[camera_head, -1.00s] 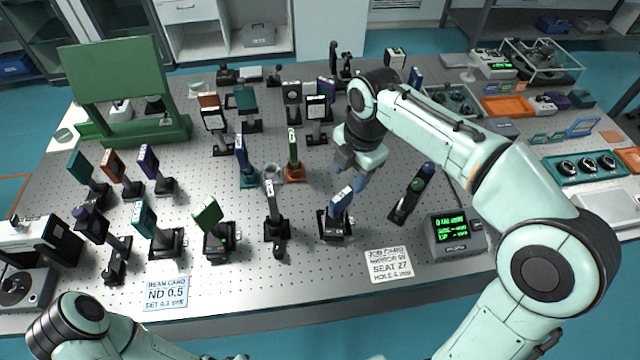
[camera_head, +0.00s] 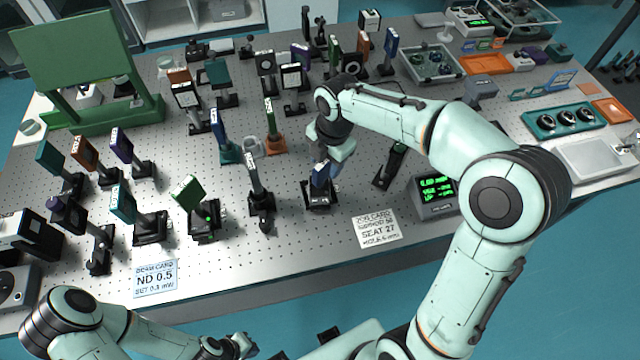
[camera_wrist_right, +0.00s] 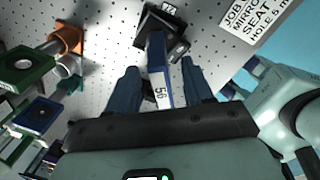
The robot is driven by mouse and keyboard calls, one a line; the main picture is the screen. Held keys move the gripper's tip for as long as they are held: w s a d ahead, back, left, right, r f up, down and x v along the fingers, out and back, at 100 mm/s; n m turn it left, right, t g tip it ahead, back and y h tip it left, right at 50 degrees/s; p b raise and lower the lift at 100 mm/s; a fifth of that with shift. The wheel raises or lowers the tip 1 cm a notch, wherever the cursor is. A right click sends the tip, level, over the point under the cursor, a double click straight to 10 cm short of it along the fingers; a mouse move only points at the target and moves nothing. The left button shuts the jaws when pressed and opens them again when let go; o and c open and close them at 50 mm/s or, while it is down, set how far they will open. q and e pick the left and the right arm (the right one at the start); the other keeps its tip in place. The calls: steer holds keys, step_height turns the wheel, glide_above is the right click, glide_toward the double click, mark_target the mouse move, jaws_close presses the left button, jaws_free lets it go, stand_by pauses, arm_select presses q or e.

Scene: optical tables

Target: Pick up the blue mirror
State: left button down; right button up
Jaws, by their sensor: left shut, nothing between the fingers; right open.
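The blue mirror (camera_head: 320,173) is a blue plate in a black mount at the front middle of the optical table. In the right wrist view the mirror (camera_wrist_right: 158,70) stands between the two blue fingers of my right gripper (camera_wrist_right: 161,75), with the label 56 on its edge. The fingers are open, with a gap on each side of it. In the head view my right gripper (camera_head: 334,163) is right at the mirror and partly hides it. My left gripper (camera_head: 238,346) is shut and empty, low in front of the table.
Another blue optic (camera_head: 221,125) stands on a teal base further left, beside a green one (camera_head: 271,120) on an orange base. A black mount (camera_head: 258,190) stands just left of the mirror. A card (camera_head: 377,229) reading SEAT 27 and a display box (camera_head: 435,195) lie to the right.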

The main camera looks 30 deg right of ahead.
steer(key=shift+w+f, duration=0.1)
steer(key=shift+f, duration=0.85)
jaws_close()
steer(key=shift+r, duration=0.15)
stand_by(0.5)
